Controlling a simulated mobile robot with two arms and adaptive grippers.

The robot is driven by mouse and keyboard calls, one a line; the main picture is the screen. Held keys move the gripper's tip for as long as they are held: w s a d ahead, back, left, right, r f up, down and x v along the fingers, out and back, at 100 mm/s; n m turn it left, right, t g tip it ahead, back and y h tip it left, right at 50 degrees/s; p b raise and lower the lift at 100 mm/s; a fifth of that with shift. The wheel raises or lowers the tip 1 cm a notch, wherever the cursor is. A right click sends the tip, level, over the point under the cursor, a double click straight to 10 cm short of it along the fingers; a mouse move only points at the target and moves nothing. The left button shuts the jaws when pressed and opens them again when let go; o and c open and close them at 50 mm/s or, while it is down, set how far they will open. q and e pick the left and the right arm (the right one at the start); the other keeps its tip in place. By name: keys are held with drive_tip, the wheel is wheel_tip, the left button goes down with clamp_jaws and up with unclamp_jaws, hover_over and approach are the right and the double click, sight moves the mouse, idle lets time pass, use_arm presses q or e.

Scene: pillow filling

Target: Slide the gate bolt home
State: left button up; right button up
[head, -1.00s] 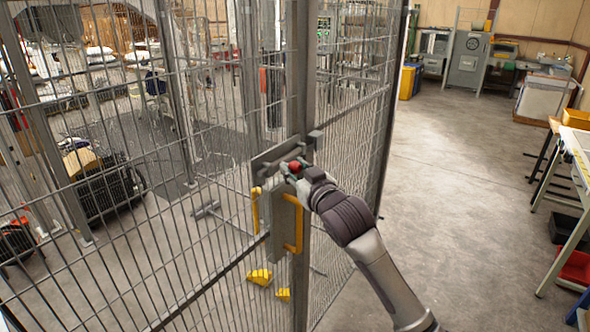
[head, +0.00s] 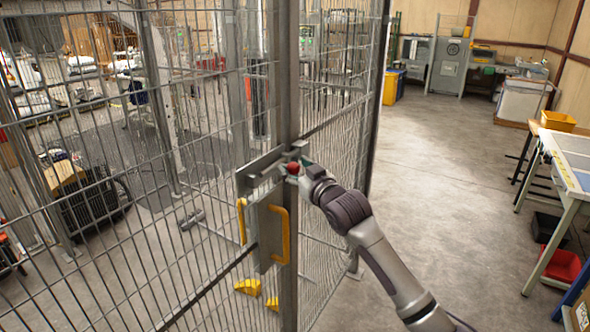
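The gate bolt's red knob (head: 292,169) shows at the right end of the grey bolt plate (head: 250,177), close beside the gate post (head: 287,90). My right gripper (head: 294,168) is at the knob, with its fingers around it, and looks shut on it. The fingers and wrist hide part of the bolt bar and the catch, so I cannot tell how far the bar reaches in. Yellow handles (head: 281,236) are below the bolt on the mesh gate (head: 130,235). My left gripper is not in view.
Mesh fence panels run left and behind the post. Yellow wedge pieces (head: 248,287) lie low behind the mesh. Open concrete floor (head: 430,190) is to the right. A workbench (head: 565,185) with a red bin (head: 560,265) below stands at the far right.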

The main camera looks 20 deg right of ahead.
drive_tip(key=shift+s+a, duration=0.1)
drive_tip(key=shift+s, duration=0.4)
drive_tip(key=s+d, duration=0.2)
drive_tip(key=s, duration=0.9)
